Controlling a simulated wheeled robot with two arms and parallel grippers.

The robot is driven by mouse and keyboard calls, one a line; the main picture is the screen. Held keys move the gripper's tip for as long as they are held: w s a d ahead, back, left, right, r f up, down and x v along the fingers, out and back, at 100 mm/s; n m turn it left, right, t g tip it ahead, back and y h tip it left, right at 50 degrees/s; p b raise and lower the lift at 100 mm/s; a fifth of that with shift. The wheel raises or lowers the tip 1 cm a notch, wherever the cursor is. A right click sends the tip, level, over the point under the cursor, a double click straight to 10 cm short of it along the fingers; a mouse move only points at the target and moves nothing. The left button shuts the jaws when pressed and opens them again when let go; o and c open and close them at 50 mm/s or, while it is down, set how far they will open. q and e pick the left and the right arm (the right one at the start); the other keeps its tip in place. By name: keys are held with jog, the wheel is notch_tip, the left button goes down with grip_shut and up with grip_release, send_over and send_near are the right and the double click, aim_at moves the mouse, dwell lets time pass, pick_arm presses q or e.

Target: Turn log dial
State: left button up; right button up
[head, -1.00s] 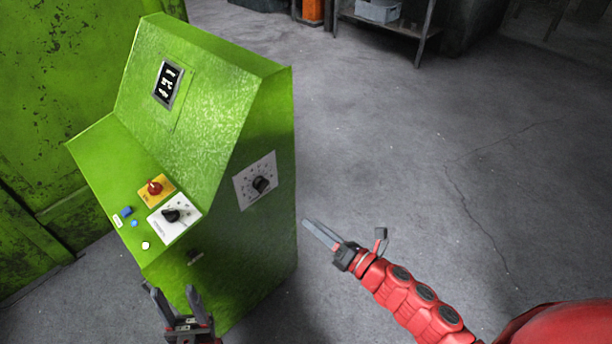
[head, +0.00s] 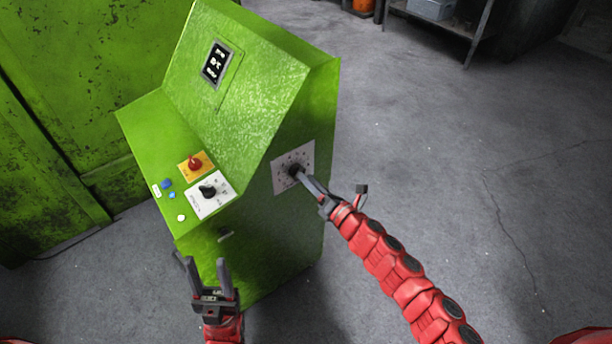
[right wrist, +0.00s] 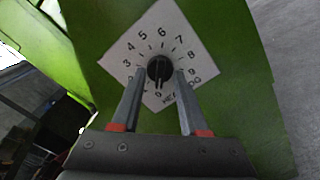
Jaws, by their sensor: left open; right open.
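A black dial knob (head: 293,170) sits on a white plate (head: 308,155) on the console's right side face. In the right wrist view the knob (right wrist: 159,68) has a numbered scale around it, and its pointer points down; the plate's label is partly unreadable. My right gripper (head: 301,176) is at this dial. In the right wrist view its open fingers (right wrist: 159,74) stand either side of the knob, with slight gaps visible. A second black knob (head: 208,191) sits on a white plate on the sloped panel. My left gripper (head: 206,262) is open and empty in front of the console.
The green console (head: 235,120) carries a small display (head: 216,64), a red knob (head: 195,162) on a yellow plate and blue buttons (head: 167,185). A green wall (head: 70,110) stands behind left. A shelf (head: 440,25) is at the back. The floor (head: 430,130) right of the console is clear.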

jog(key=shift+x, duration=0.95)
grip_shut()
